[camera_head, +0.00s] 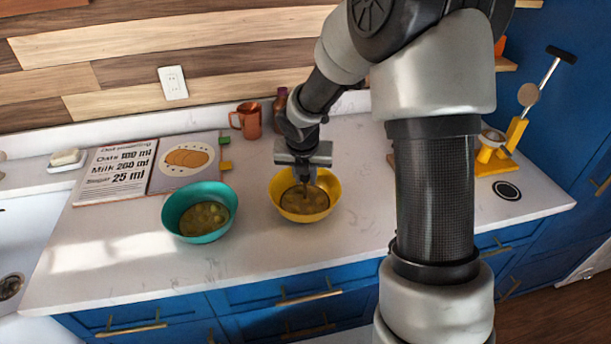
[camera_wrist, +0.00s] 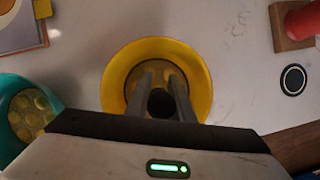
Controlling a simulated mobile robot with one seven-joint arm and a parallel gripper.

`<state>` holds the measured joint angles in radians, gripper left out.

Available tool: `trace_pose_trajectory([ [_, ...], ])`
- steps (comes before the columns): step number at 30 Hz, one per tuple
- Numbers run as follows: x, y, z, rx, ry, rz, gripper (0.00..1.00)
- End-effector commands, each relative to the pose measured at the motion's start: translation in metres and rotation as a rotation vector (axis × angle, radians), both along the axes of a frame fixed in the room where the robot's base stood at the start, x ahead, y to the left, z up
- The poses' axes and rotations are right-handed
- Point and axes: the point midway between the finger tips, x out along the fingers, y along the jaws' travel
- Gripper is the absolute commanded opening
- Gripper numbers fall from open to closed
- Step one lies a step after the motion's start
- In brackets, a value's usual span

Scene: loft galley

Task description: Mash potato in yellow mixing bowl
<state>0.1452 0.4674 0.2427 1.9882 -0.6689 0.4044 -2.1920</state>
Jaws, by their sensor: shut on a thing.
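The yellow mixing bowl (camera_head: 326,207) stands on the white counter, and it shows in the wrist view (camera_wrist: 113,77) directly below my gripper. Yellowish potato (camera_head: 297,206) lies in it, partly hidden by the tool. My gripper (camera_head: 305,178) is above the bowl, pointing down, shut on a dark-handled tool that looks like a masher. Its round black handle end (camera_wrist: 161,103) shows between the fingers in the wrist view. Its thin shaft (camera_head: 305,191) goes down into the bowl. I cannot tell how hard its foot presses on the potato.
A teal bowl (camera_head: 170,215) with potato chunks stands to the left. Behind it lies an open recipe book (camera_head: 115,172). A copper mug (camera_head: 247,121) is at the back wall. A yellow stand (camera_head: 516,133) and black disc (camera_head: 507,190) are at the right. The front counter is clear.

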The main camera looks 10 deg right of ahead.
Motion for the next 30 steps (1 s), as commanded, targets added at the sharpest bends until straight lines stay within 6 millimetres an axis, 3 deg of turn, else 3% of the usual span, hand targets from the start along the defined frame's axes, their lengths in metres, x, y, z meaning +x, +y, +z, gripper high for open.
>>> trace_pose_trajectory([
  [30,0.0,0.0,-0.013,-0.001,-0.001,0.001,0.0],
])
